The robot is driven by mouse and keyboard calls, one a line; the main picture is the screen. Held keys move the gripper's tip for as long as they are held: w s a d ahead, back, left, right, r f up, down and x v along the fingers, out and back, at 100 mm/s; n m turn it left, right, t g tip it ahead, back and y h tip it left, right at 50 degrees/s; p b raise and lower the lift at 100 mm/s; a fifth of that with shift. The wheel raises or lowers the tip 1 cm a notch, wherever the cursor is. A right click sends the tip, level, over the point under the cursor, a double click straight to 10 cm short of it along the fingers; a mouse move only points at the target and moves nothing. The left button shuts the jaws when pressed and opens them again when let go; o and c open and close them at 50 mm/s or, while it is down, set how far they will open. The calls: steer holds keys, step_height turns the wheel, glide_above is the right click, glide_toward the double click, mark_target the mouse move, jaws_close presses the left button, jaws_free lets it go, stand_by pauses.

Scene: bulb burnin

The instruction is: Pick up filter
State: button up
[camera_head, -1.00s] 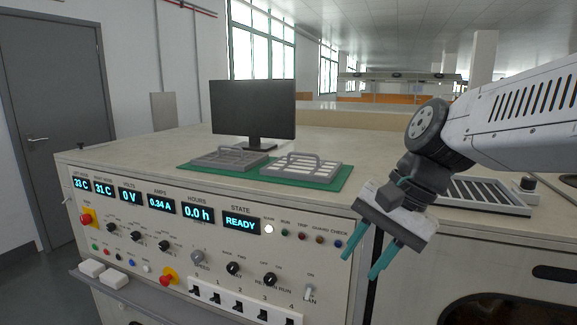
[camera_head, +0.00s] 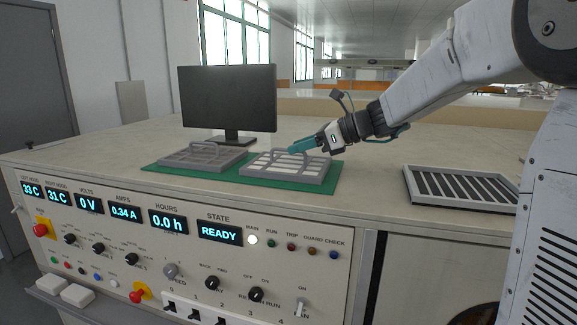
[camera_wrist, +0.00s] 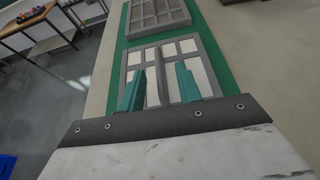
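Two framed filters with raised handles lie on a green mat (camera_head: 335,178) on the bench top. The left filter (camera_head: 190,158) has grey panels; the right filter (camera_head: 272,164) has white panels. My gripper (camera_head: 293,149) reaches in from the right over the white-panelled filter, at its handle. In the wrist view, the teal fingers (camera_wrist: 160,68) are apart over this filter (camera_wrist: 208,68), with a grey bar, apparently the handle, between them. I cannot tell whether they touch it. The grey-panelled filter (camera_wrist: 160,14) lies beyond.
A dark monitor (camera_head: 227,100) stands behind the filters. A slatted grey tray (camera_head: 460,188) lies to the right on the bench. The control panel (camera_head: 330,268) with displays and knobs faces the front. Bench space between mat and tray is clear.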

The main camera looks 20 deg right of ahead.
mark_target(288, 159)
steer(key=x, duration=0.4)
steer(key=shift+s, duration=0.1)
jaws_close()
steer(key=shift+r, duration=0.15)
